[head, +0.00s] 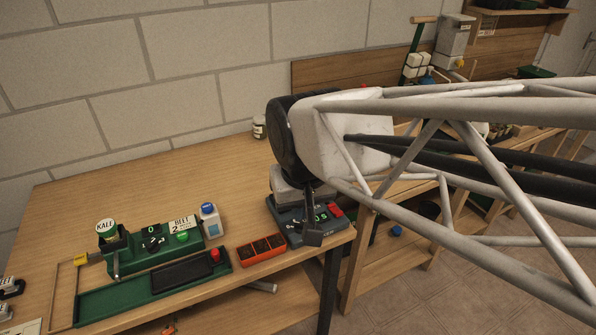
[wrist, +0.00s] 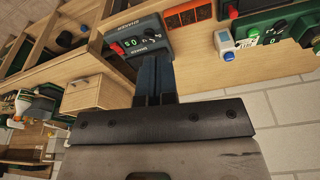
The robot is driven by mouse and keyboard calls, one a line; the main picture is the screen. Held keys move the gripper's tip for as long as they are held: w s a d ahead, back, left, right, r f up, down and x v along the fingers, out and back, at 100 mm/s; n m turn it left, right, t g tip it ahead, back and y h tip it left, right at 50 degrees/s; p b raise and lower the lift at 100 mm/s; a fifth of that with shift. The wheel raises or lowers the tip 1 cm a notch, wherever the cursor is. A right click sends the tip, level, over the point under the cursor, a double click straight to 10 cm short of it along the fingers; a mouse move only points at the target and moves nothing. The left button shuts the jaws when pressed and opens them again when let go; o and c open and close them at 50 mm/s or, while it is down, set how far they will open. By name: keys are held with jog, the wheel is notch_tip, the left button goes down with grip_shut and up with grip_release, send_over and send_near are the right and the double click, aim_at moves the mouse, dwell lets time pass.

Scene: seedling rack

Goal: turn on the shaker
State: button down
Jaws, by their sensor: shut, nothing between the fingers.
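The wrist view shows the same shaker (wrist: 155,48) from above, turned around, with the red switch (wrist: 116,48) beside the digits.
An orange tray (head: 261,251) with dark cells stands left of the shaker.

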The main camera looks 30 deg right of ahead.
jog(key=w+d+f+m+g, duration=0.2)
jog(key=w+d+m, duration=0.6)
jog(key=w, duration=0.1)
jog(key=m+g, duration=0.2)
jog(key=m, duration=0.6)
send_over(338, 212)
jog(key=w, duration=0.2)
notch_tip(338, 212, down, 5)
jog(key=shift+f, duration=0.2)
jog(key=f, duration=0.4)
jog(key=s+f, duration=0.1)
jog(key=f, duration=0.4)
jog(key=s+f, duration=0.1)
jog(key=f, duration=0.3)
jog(key=shift+f, duration=0.3)
jog(key=shift+s+f+t, duration=0.1)
jog(key=shift+f+t, duration=0.05)
jog(key=shift+t, duration=0.15)
jog(key=shift+s+f, duration=0.1)
jog(key=shift+f, duration=0.05)
jog(key=shift+w, duration=0.2)
